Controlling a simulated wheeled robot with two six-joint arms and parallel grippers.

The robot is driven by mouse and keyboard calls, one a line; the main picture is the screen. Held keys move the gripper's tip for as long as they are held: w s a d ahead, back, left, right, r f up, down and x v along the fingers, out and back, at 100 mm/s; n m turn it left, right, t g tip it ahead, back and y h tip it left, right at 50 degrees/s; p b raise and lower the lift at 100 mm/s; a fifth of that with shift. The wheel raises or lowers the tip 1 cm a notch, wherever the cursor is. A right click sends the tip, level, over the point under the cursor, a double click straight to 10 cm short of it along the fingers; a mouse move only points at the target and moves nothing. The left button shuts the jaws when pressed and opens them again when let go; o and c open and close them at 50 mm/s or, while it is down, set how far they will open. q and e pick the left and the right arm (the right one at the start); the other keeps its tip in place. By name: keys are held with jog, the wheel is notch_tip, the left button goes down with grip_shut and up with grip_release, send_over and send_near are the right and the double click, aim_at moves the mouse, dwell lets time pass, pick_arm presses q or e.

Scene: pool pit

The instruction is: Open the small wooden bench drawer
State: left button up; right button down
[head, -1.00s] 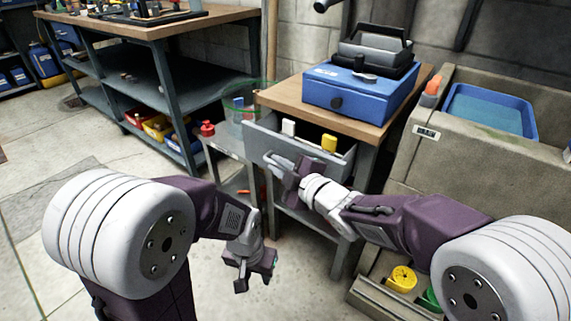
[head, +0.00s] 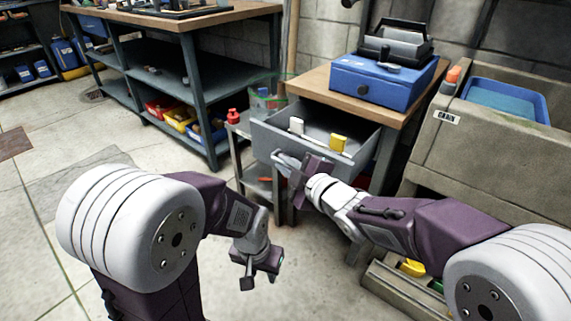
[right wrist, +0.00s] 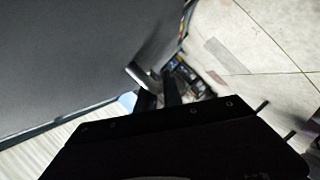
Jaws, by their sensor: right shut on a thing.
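The small bench (head: 310,84) has a wooden top and a grey drawer (head: 268,136) below it. The drawer is pulled out, and a white item (head: 296,125) and a yellow item (head: 337,143) show inside. My right gripper (head: 288,170) is at the drawer front, shut on the drawer handle (head: 280,158). In the right wrist view the fingers (right wrist: 158,98) meet the handle (right wrist: 138,76) beside the grey drawer front. My left gripper (head: 260,280) hangs low over the floor, away from the drawer; its finger gap is unclear.
A blue case (head: 385,85) sits on the bench top. A concrete sink (head: 455,150) stands to the right, with a low tray in front of it. A larger workbench (head: 190,70) stands at left. A small side cart (head: 243,160) with a red bottle (head: 233,116) is beside the drawer.

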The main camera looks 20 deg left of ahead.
jog(key=shift+f, duration=0.1)
jog(key=c, duration=1.8)
grip_release()
jog(key=shift+o, duration=0.2)
jog(key=p+v, duration=0.3)
jog(key=v, duration=0.6)
jog(key=shift+p, duration=0.35)
jog(key=shift+d, duration=0.1)
